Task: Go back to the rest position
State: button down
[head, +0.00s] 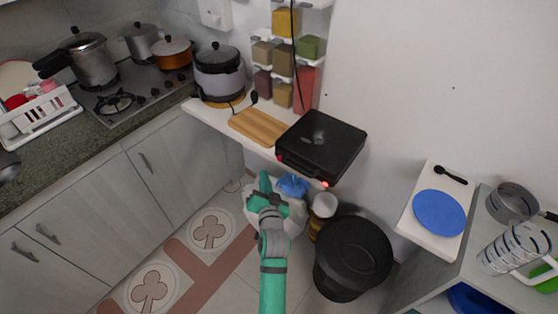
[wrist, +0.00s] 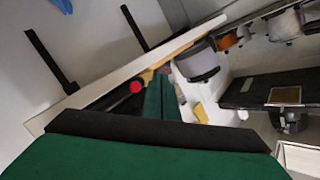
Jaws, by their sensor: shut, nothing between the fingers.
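My gripper (head: 264,181) is at the end of my green and grey arm, low in the middle of the head view. It is in front of and below the narrow white shelf, with white and blue bags behind it in the picture. In the wrist view the green fingers of my gripper (wrist: 161,98) are together and hold nothing. The spice dispensers (head: 284,55) hang on the wall above the shelf, well apart from my gripper.
The shelf carries a rice cooker (head: 219,75), a wooden board (head: 257,125) and a black grill (head: 320,146). A black bin (head: 352,257) stands right of my arm. A blue plate (head: 439,212) is at the right. Tiled floor is open to the left.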

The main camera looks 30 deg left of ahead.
jog(key=shift+w+d, duration=0.1)
dwell(0.3)
jog(key=s+d+f+m+t+h, duration=0.1)
jog(key=s+d+f+h, duration=0.15)
jog(key=s+d, duration=0.4)
jog(key=s+d+f+t+h, duration=0.1)
jog(key=s+d+f+h, duration=0.15)
jog(key=d, duration=0.65)
jog(key=s+d+f+m+h, duration=0.1)
jog(key=s+d+f, duration=0.3)
jog(key=s+d, duration=0.3)
jog(key=s+d+r+h, duration=0.2)
jog(key=s+d+r, duration=0.2)
jog(key=s, duration=0.5)
jog(key=s+d+r+n+t+h, duration=0.1)
jog(key=s+d+r, duration=0.3)
jog(key=s+d, duration=0.5)
jog(key=shift+s+d+h, duration=0.25)
jog(key=shift+s+h, duration=0.5)
jog(key=shift+h, duration=0.15)
